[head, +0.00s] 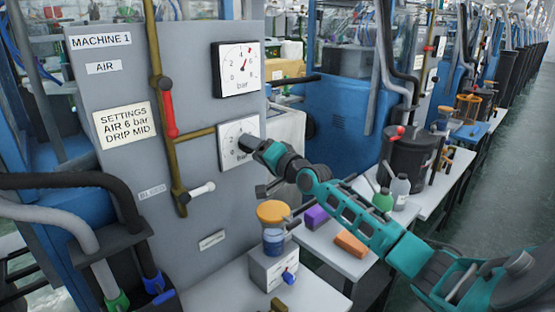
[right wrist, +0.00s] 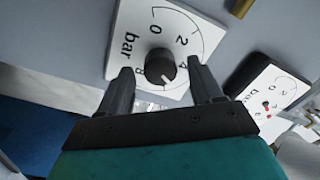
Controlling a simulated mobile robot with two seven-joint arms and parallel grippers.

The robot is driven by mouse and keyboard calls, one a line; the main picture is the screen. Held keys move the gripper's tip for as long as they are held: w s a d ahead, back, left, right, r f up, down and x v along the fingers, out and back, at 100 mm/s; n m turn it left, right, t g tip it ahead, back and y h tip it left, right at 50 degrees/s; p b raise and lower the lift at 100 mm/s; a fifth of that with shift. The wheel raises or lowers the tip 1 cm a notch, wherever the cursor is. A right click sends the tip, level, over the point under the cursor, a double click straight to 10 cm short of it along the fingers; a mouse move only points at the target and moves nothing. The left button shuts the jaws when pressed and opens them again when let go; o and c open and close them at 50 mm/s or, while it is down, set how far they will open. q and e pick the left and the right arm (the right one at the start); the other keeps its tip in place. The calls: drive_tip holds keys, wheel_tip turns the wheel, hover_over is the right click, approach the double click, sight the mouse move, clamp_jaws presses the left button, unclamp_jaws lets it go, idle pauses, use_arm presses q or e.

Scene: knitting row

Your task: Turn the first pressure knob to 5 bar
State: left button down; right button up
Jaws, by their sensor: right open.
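The black round pressure knob (right wrist: 160,67) sits on a white square dial plate marked in bar. In the right wrist view its pale mark points down, between the 4 and the 8. In the head view the dial plate (head: 231,151) is on the grey MACHINE 1 panel, its knob partly hidden by my right gripper (head: 250,145). My right gripper (right wrist: 159,72) is open, one finger either side of the knob with gaps visible; I cannot tell how deep they reach. A pressure gauge (head: 237,68) hangs above the dial. My left gripper is not in view.
A settings label (head: 125,125) reads AIR 6 bar, DRIP MID. Brass pipes with a red lever (head: 169,114) and a white-handled lever (head: 199,190) lie left of the dial.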

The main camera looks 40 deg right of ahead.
drive_tip(key=s+d, duration=0.1)
drive_tip(key=s, duration=1)
idle(0.3)
drive_tip(key=s+a+f+n+g+y, duration=0.1)
drive_tip(key=s+a+f+n+g, duration=0.3)
drive_tip(key=a+f, duration=0.35)
drive_tip(key=s+a+f+n+g, duration=0.3)
drive_tip(key=s+a+f, duration=0.25)
drive_tip(key=f, duration=0.25)
drive_tip(key=s+a+f+n+g+h, duration=0.1)
drive_tip(key=s+a+f+n+g, duration=0.25)
drive_tip(key=s, duration=0.65)
drive_tip(key=s+a+f+n+g+h, duration=0.15)
drive_tip(key=s+a+g, duration=0.25)
drive_tip(key=s, duration=0.5)
drive_tip(key=w+a+f+n+t+y, duration=0.1)
drive_tip(key=w+a+f+t+y, duration=0.1)
drive_tip(key=w+f+t, duration=0.5)
drive_tip(key=shift+w+a+f, duration=0.35)
drive_tip(key=shift+a+f, duration=0.2)
drive_tip(key=shift+f, duration=0.75)
